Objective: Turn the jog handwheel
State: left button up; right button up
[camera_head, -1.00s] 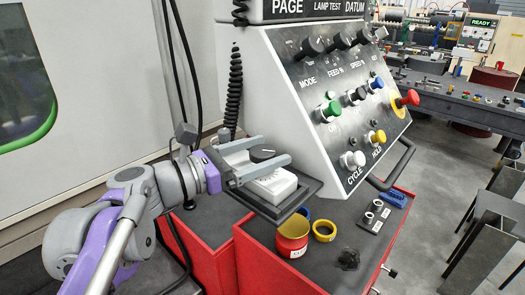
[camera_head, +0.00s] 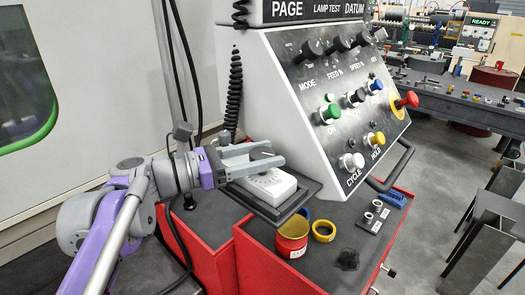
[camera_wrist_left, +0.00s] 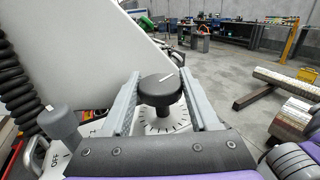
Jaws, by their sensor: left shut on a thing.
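The jog handwheel (camera_wrist_left: 160,88) is a round black knob with a white line on its top. It stands on a white box (camera_head: 272,188) above a ring of scale marks (camera_wrist_left: 160,122). My left gripper (camera_head: 277,152) is shut on the handwheel, with one grey finger on each side of it. The fingers (camera_wrist_left: 162,78) also show in the left wrist view. In the head view the fingers hide most of the handwheel. My right gripper is not in view.
A grey selector knob (camera_wrist_left: 58,122) marked OFF stands beside the handwheel. The sloped control panel (camera_head: 335,90) rises close behind the box. A red tin (camera_head: 292,240) and a yellow ring (camera_head: 324,232) stand on the cabinet top nearby. A coiled black cable (camera_head: 236,90) hangs behind.

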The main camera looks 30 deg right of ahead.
pick_arm(q)
jog(key=shift+m+g+y+p, duration=0.45)
jog(key=shift+m+g, duration=0.5)
jog(key=shift+g, duration=0.5)
jog(key=shift+m+g+y+p, duration=0.4)
jog(key=shift+m+g, duration=0.55)
jog(key=shift+g, duration=0.5)
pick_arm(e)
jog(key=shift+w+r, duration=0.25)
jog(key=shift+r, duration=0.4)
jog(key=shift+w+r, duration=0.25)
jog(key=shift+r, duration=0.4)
pick_arm(q)
jog(key=o, duration=1.4)
jog(key=v, duration=1.1)
jog(key=shift+d+b, duration=0.1)
jog(key=shift+b, duration=0.25)
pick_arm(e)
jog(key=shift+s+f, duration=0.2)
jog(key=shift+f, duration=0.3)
